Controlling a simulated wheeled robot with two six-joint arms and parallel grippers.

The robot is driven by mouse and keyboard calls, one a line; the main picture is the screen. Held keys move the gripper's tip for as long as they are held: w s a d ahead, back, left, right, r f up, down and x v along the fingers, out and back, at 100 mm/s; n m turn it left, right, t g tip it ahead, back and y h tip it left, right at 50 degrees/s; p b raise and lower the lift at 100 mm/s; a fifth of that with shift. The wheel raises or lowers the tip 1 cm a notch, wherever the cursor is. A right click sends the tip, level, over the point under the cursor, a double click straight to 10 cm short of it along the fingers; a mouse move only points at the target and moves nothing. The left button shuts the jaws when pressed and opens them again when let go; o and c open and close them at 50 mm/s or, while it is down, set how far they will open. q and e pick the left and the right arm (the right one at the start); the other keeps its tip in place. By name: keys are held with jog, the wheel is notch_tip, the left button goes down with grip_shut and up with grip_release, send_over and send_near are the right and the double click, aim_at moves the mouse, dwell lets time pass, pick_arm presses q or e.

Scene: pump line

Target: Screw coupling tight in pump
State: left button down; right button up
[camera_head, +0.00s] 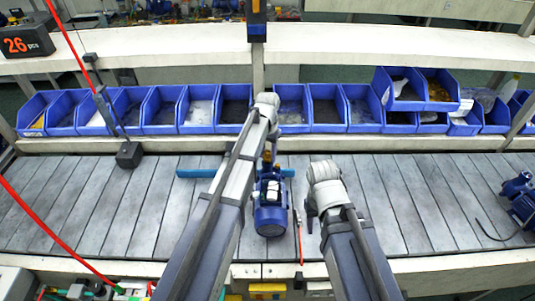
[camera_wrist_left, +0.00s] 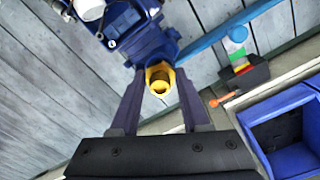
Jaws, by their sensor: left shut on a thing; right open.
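The pump (camera_head: 271,205) is blue with a white box on its side and stands on the slatted conveyor, in front of the blue bins. A brass-coloured coupling (camera_head: 267,160) sits at its far end. In the left wrist view the coupling (camera_wrist_left: 160,80) is a yellow ring at the end of the blue pump body (camera_wrist_left: 150,42). My left gripper (camera_wrist_left: 159,84) is shut on the coupling, one finger on each side. Whether the coupling is fully seated cannot be told. My right gripper (camera_head: 309,216) is open and empty, to the right of the pump.
A blue bar (camera_head: 195,173) runs crosswise behind the pump. A thin red-tipped tool (camera_head: 299,235) lies between pump and right gripper. Another blue pump (camera_head: 520,200) with a cable is at far right. Blue bins (camera_head: 200,110) line the back. Conveyor is free at left.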

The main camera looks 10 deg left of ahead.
pick_arm(q)
jog(key=shift+f+b, duration=0.25)
jog(key=shift+b, duration=0.05)
dwell(0.5)
jog(key=shift+c, duration=1.5)
grip_release()
jog(key=shift+r, duration=0.15)
jog(key=shift+r+p, duration=2.9)
jog(key=shift+p, duration=0.15)
notch_tip(320, 180, up, 8)
jog(key=p, duration=0.8)
jog(key=shift+f, duration=0.1)
